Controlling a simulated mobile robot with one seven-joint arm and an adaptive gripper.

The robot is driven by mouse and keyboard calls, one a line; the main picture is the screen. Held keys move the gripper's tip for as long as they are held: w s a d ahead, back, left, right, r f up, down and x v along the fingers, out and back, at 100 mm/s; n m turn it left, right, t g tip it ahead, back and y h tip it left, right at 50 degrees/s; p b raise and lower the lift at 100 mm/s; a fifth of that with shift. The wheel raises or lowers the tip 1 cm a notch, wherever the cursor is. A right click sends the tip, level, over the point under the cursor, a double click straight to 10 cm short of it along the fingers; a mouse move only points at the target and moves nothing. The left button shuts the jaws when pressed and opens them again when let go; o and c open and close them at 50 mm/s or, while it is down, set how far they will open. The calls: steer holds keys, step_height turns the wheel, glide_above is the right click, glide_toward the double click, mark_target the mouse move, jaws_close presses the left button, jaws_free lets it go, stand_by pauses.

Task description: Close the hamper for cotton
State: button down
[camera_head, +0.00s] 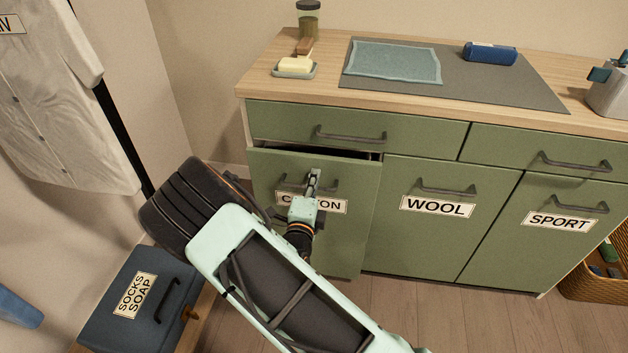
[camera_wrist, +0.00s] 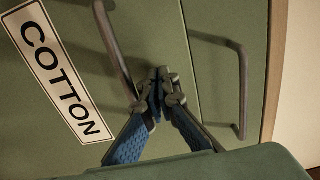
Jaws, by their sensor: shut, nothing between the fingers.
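The cotton hamper (camera_head: 345,240) is the left green front of the cabinet, with a COTTON label partly hidden by my arm. It is tilted slightly out at the top, and a dark gap (camera_head: 335,153) shows above it. Its grey bar handle (camera_head: 290,182) shows beside my gripper (camera_head: 315,174). In the wrist view my gripper (camera_wrist: 160,76) has its blue-padded fingers together and empty, close to the hamper handle (camera_wrist: 116,48). I cannot tell whether the fingertips touch the handle or the panel. The COTTON label (camera_wrist: 58,72) is at left there.
The WOOL (camera_head: 430,235) and SPORT (camera_head: 545,245) fronts are flush. A closed drawer (camera_head: 280,121) lies above the cotton hamper. A wicker basket (camera_head: 590,287) stands at right.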

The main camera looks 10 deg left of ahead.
mark_target(317, 164)
steer(key=w+p, duration=0.2)
steer(key=w, duration=0.3)
steer(key=shift+w+d, duration=0.1)
steer(key=shift+w, duration=0.15)
steer(key=shift+w+r, duration=0.1)
